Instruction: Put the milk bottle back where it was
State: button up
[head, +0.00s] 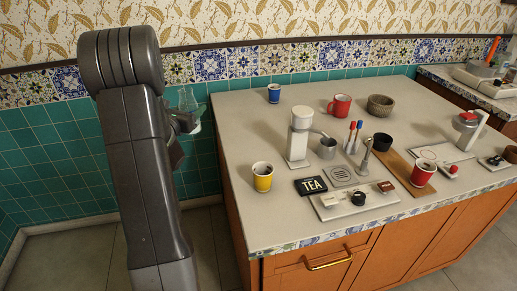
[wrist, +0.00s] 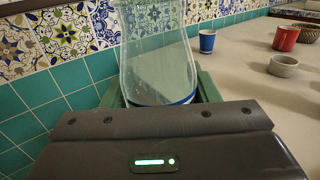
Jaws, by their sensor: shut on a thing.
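The milk bottle (wrist: 158,65) is clear glass with a blue band and some white at its base. In the wrist view it stands roughly upright between the green fingers of my gripper (wrist: 160,95), which is shut on it. In the head view the bottle (head: 188,99) shows just right of my arm, in front of the teal tiles and left of the counter (head: 235,120). My gripper (head: 188,122) is partly hidden there by my arm. The bottle appears held off to the side of the counter, not resting on it.
A blue cup (head: 274,93), red mug (head: 341,104) and woven bowl (head: 381,104) stand along the back of the counter. A white dispenser (head: 300,130), yellow cup (head: 262,178) and TEA sign (head: 311,186) stand nearer. The counter's back left area is clear.

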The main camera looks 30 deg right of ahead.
jog(key=s+d+r+m+g+h+b, duration=0.25)
jog(key=s+d+b, duration=0.25)
jog(key=d, duration=0.6)
jog(key=s+d+r+m+g+h+b, duration=0.15)
jog(key=s+d+g+b, duration=0.3)
jog(key=d, duration=0.65)
jog(key=shift+m+y, duration=0.4)
jog(key=shift+m, duration=0.1)
jog(key=f+b, duration=0.1)
jog(key=f, duration=0.2)
jog(key=f+b, duration=0.1)
jog(key=f, duration=0.2)
jog(key=f+b, duration=0.1)
jog(key=f, duration=0.3)
jog(key=shift+w+a, duration=0.2)
jog(key=shift+w, duration=0.05)
jog(key=shift+f, duration=0.1)
jog(key=o, duration=1.2)
